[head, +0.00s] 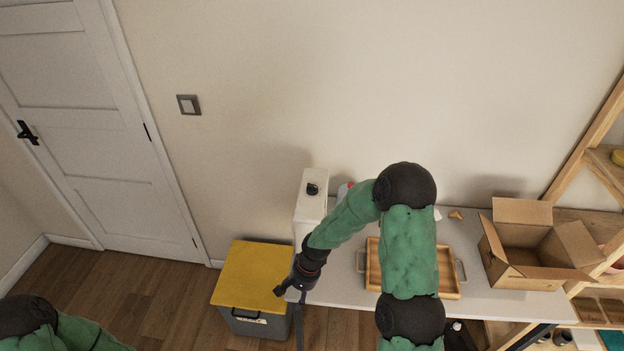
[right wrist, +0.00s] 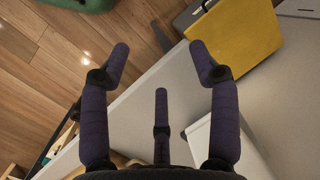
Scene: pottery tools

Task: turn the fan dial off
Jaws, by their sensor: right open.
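A tall white box-shaped unit (head: 310,207), which looks like the fan, stands at the left end of the white table. A round black dial (head: 312,189) sits on its upper face; which way it is set is too small to tell. My right gripper (head: 290,292) is in front of and below the unit, near the table's left edge, apart from the dial. In the right wrist view its fingers (right wrist: 158,52) are spread with nothing between them. A white body, probably the same unit, shows there at the lower right (right wrist: 245,150). My left gripper is out of view.
A grey bin with a yellow lid (head: 249,273) stands on the floor left of the table (head: 335,285). A wooden tray (head: 373,268) lies behind my right arm. An open cardboard box (head: 530,245) and a wooden shelf (head: 590,150) are at the right.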

